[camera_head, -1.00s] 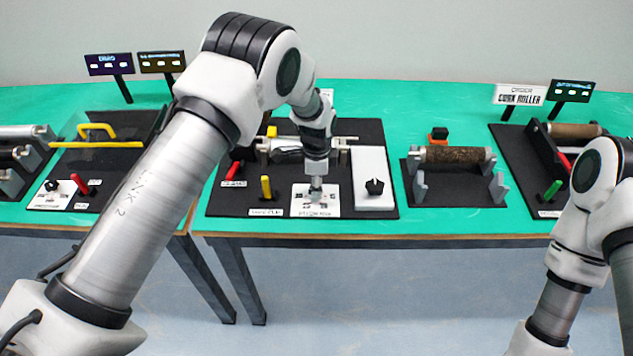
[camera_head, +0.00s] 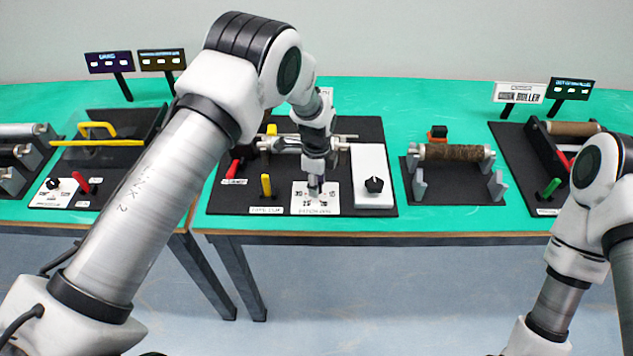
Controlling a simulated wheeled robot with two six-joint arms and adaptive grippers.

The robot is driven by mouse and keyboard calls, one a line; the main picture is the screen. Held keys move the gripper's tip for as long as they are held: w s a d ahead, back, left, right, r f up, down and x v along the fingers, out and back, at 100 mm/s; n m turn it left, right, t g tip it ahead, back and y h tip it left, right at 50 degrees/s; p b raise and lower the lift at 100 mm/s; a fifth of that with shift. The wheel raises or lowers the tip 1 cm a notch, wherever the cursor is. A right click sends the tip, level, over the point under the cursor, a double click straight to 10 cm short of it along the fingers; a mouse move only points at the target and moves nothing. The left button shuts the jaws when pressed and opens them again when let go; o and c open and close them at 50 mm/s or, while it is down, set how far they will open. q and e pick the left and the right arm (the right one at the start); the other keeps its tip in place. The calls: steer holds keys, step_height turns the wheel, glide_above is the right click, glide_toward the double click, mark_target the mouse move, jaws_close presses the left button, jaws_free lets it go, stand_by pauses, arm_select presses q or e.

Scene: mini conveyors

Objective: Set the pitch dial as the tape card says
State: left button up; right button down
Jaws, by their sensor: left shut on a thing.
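The pitch dial sits on a white labelled plate (camera_head: 330,206) at the front of the middle black station (camera_head: 228,200). My left gripper (camera_head: 314,188) points straight down over this plate and is shut on the dial's knob, which the fingers mostly hide. Some dark marks show on the plate around the fingers, too small to read. A tape card partly shows behind my left arm (camera_head: 326,92); its text is hidden. My right arm comes in from the right, and its gripper is out of the picture.
A red lever (camera_head: 233,168) and a yellow lever (camera_head: 266,185) stand left of the dial plate. A white box with a black knob (camera_head: 374,185) stands right of it. A brown cork roller (camera_head: 452,152) rests on a stand farther right.

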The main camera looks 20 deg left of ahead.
arm_select(q)
steer(key=o, duration=1.2)
steer(key=shift+s+f, duration=0.2)
steer(key=shift+c, duration=0.2)
steer(key=shift+w+d, duration=0.1)
steer(key=shift+r, duration=0.1)
steer(key=shift+r, duration=0.25)
step_height(320, 180, up, 11)
steer(key=shift+r, duration=0.2)
